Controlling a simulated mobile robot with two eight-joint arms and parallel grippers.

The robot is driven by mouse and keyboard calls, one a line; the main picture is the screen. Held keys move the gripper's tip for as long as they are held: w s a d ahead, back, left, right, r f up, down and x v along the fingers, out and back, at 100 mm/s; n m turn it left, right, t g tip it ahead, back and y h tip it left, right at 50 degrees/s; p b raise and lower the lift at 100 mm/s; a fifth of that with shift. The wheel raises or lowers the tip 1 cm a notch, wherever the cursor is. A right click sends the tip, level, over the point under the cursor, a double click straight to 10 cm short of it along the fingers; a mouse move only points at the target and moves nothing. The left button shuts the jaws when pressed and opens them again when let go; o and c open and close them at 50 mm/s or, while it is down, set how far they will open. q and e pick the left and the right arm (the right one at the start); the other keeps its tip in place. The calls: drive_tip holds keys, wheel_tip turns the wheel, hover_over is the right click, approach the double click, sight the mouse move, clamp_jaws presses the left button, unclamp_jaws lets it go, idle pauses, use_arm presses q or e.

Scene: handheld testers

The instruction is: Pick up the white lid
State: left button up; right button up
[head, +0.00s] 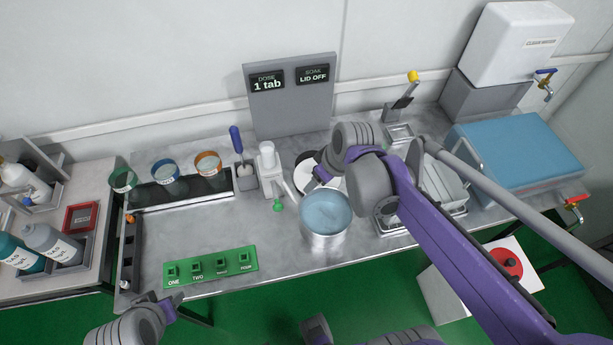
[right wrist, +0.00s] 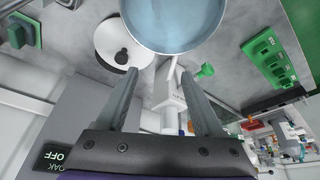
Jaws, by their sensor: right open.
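The white lid (right wrist: 122,42) is a round disc with a black knob, lying on the metal counter beside the pot (right wrist: 175,22) in the right wrist view. In the head view the lid (head: 303,180) is partly hidden behind my right arm, just left of the pot (head: 326,212), which holds blue liquid. My right gripper (right wrist: 160,74) is open with nothing held between its fingers. The lid lies ahead of its left finger in the wrist view, apart from it. My left gripper (head: 166,304) is low at the counter's front left; its jaw state is unclear.
A white dispenser (right wrist: 168,92) shows between my right fingers and stands left of the lid in the head view (head: 268,165). A grey sign board (head: 290,98) stands behind. A green numbered block (head: 210,265) lies front left. A blue-topped box (head: 520,150) is at right.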

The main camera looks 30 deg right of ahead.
drive_tip(key=w+d+f+n, duration=0.1)
drive_tip(key=w+d+f, duration=0.1)
drive_tip(key=w+d+f+n+b, duration=0.1)
drive_tip(key=w+d+f, duration=0.1)
drive_tip(key=w+f, duration=0.1)
drive_tip(key=w+d+f+y, duration=0.1)
drive_tip(key=w+d+f, duration=0.1)
drive_tip(key=w, duration=0.1)
drive_tip(key=shift+d+f+n, duration=0.2)
drive_tip(key=shift+n, duration=0.2)
drive_tip(key=x, duration=0.5)
drive_tip(key=shift+w+d+f+b, duration=0.1)
drive_tip(key=shift+w+f+b, duration=0.15)
drive_tip(key=shift+w+b, duration=0.1)
use_arm(q)
drive_tip(key=shift+s+d+f, duration=0.2)
drive_tip(key=shift+s+f, duration=0.05)
drive_tip(key=shift+f, duration=0.3)
drive_tip(key=shift+s+d+f, duration=0.2)
drive_tip(key=shift+s+f, duration=0.05)
drive_tip(key=shift+f, duration=0.25)
use_arm(e)
clamp_jaws()
